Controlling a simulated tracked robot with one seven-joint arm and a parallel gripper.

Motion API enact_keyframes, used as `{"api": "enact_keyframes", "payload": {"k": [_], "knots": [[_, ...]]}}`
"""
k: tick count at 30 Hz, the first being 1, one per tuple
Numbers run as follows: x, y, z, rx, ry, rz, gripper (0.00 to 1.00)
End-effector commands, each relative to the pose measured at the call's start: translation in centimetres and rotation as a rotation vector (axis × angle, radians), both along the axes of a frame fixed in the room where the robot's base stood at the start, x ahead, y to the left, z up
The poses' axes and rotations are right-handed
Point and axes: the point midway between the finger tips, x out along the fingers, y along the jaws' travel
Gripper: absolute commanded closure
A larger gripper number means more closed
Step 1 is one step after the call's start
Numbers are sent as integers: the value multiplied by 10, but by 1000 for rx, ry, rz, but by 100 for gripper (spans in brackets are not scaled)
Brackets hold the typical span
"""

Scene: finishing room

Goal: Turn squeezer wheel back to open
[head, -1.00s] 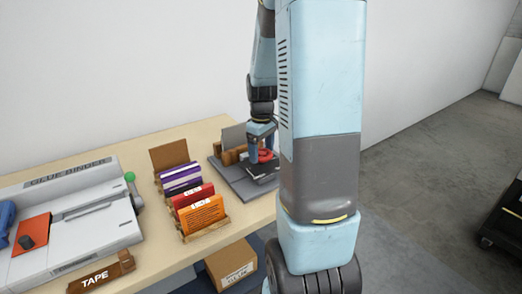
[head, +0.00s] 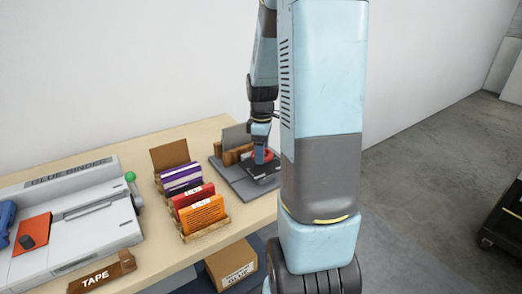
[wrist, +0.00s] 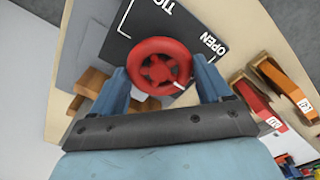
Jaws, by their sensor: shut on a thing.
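The red squeezer wheel (wrist: 160,66) shows in the wrist view between the two blue fingers of my gripper (wrist: 161,88). My gripper is shut on the wheel's rim from both sides. A small pale mark sits on the wheel's rim at its lower right, towards the right finger. Beside the wheel, a dark plate (wrist: 132,22) carries the white word OPEN and part of another word. In the head view the squeezer (head: 238,181) stands at the table's far right end, with my gripper (head: 262,160) down at the wheel, which is partly hidden.
A rack with purple, red and orange books (head: 201,214) stands left of the squeezer. A grey glue binder (head: 100,222) fills the table's left side, with a TAPE block (head: 102,272) in front. A cardboard box (head: 232,264) is below the table edge.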

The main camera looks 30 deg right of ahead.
Motion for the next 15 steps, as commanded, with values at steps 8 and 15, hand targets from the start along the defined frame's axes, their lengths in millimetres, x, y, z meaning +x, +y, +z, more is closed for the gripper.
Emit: {"api": "enact_keyframes", "payload": {"k": [8,15], "knots": [[0,-2,1,-3,-2,0,53],[0,-2,0,-2,-1,-1,1]]}}
